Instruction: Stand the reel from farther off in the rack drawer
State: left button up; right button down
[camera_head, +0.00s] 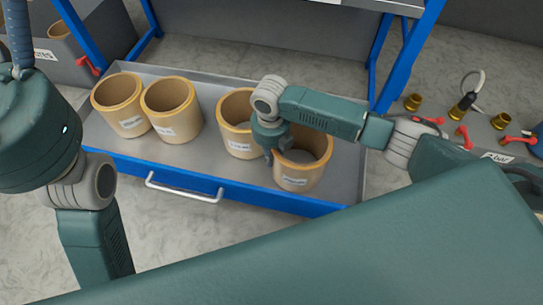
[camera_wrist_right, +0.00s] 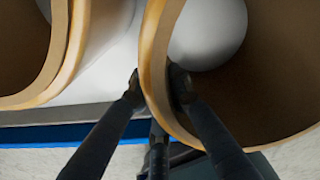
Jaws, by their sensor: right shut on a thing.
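A tan, cup-shaped reel (camera_head: 312,177) with a white label stands upright at the right end of the pulled-out rack drawer (camera_head: 214,85). My right gripper (camera_head: 270,152) is shut on this reel's left wall. In the right wrist view, the gripper (camera_wrist_right: 158,82) has one finger outside and one inside the reel's rim (camera_wrist_right: 155,50). The reel appears to be on the drawer floor, but its underside is hidden. My left arm shows at the left of the head view; its gripper is out of frame.
Another reel (camera_head: 231,115) stands just left of the held one, and two more reels (camera_head: 118,100) (camera_head: 172,112) stand close together farther left. The drawer has a blue front with a white handle (camera_head: 184,189). Blue rack posts (camera_head: 402,60) rise behind. Brass fittings (camera_head: 413,101) lie at right.

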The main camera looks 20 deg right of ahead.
jog(key=shift+r, duration=0.1)
jog(key=c, duration=1.6)
grip_release()
